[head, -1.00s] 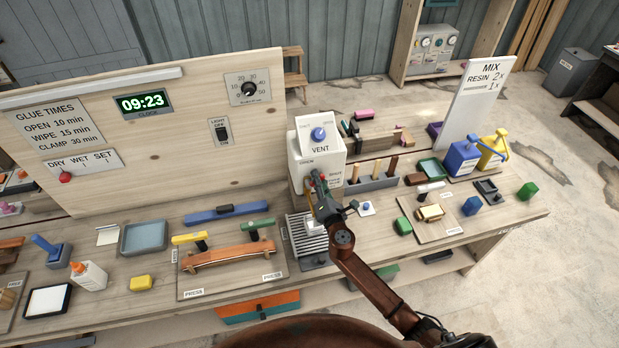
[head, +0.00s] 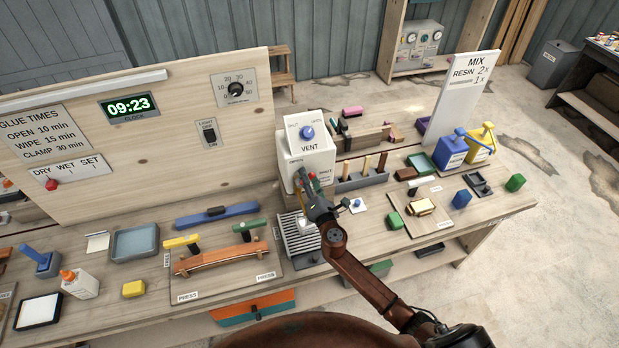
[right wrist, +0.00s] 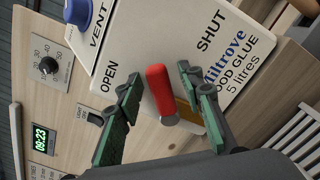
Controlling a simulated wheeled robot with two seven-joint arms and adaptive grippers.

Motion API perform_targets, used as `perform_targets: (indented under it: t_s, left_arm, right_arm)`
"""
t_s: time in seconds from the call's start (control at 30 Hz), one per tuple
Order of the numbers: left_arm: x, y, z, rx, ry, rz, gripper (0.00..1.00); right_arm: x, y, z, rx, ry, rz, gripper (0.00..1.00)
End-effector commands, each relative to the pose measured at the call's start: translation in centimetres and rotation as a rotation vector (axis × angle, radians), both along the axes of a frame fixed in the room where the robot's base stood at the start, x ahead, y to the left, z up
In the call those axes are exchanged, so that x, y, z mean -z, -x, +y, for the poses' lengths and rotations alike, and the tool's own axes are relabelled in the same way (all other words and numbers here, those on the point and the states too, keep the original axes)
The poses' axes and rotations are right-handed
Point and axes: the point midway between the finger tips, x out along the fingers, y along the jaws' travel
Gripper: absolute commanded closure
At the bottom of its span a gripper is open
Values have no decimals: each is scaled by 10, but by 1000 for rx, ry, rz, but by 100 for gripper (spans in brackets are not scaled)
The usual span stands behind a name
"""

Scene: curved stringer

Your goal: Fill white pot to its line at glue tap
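The white glue dispenser (head: 312,158) stands on the bench, with a blue VENT knob (head: 307,133) on its sloped top. Its red tap handle (right wrist: 160,90) shows large in the right wrist view, between the OPEN and SHUT labels. My right gripper (right wrist: 159,78) is open, with its green-padded fingers on either side of the red handle and visible gaps beside it. A small white shape (head: 305,226), likely the white pot, is at the ribbed grid below the tap. My gripper partly hides it, so its line and contents cannot be seen. My left gripper is not in view.
The ribbed grid (head: 297,240) lies before the dispenser. A clamping board (head: 222,276) is to its left, and a grey tool rack (head: 362,181) to its right. Blue (head: 451,151) and yellow (head: 482,144) containers stand farther right. A tall wooden panel (head: 160,150) rises behind the left side.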

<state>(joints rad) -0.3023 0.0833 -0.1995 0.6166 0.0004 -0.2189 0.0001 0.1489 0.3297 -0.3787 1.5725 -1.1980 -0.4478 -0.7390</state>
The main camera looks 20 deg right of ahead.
Motion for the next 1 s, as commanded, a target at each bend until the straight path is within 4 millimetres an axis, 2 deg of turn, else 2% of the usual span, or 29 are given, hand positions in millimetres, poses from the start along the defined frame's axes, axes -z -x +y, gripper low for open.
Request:
perform_targets:
  t_s: [0.17, 0.4, 0.6, 0.8, 1.0]
  left_arm:
    - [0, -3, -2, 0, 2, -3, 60]
    - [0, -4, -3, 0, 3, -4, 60]
    - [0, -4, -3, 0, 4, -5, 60]
    - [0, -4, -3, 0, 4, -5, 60]
    - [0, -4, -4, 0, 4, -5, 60]
  right_arm:
    - [1, 24, 1, -1, -1, 2, 65]
    - [2, 75, 3, 0, -1, 4, 65]
    - [1, 106, 4, 1, 0, 2, 65]
    - [0, 118, 5, 1, 1, 1, 65]
    - [0, 118, 6, -1, 1, 1, 65]
